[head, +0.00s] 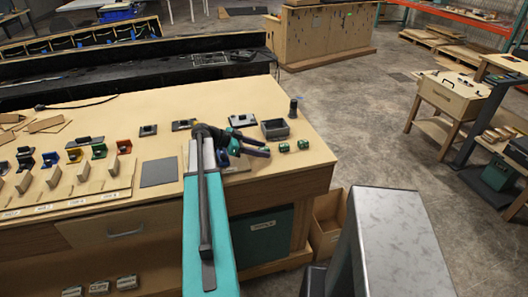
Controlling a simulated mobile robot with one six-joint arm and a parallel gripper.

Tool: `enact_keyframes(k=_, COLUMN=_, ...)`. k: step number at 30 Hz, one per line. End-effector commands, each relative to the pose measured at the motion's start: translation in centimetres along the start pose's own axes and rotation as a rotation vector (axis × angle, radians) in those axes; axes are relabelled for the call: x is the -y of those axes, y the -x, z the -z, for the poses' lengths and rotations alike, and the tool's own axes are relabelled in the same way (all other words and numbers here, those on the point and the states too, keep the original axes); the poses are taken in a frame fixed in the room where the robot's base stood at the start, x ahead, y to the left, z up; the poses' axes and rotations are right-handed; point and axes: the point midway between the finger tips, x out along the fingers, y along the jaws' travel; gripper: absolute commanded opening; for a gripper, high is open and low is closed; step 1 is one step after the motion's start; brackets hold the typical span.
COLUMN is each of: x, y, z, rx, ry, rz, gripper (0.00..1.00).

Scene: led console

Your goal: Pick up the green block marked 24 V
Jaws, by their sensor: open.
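Two small green blocks sit side by side near the right end of the wooden bench: one green block (284,147) nearer my gripper and another green block (303,144) further right. Any marking is too small to read, so I cannot tell which is marked 24 V. My gripper (266,147) is open and empty, over the bench just left of the nearer green block, its fingers pointing right. It looks apart from both blocks.
A dark square tray (275,130) stands just behind the green blocks. A dark cylinder (293,108) stands at the back right. Colored holders and wooden pieces line a rack (70,199) at left. A grey square mat (159,172) lies mid-bench. The bench's right edge is close to the blocks.

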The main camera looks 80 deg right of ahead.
Motion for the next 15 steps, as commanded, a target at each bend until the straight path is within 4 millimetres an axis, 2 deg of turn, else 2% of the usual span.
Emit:
enact_keyframes(k=8, x=0.01, y=0.06, z=-0.02, rx=0.000, ry=0.000, rz=0.001, gripper=0.46)
enact_keyframes(k=15, x=0.02, y=0.09, z=-0.03, rx=0.000, ry=0.000, rz=0.001, gripper=0.07)
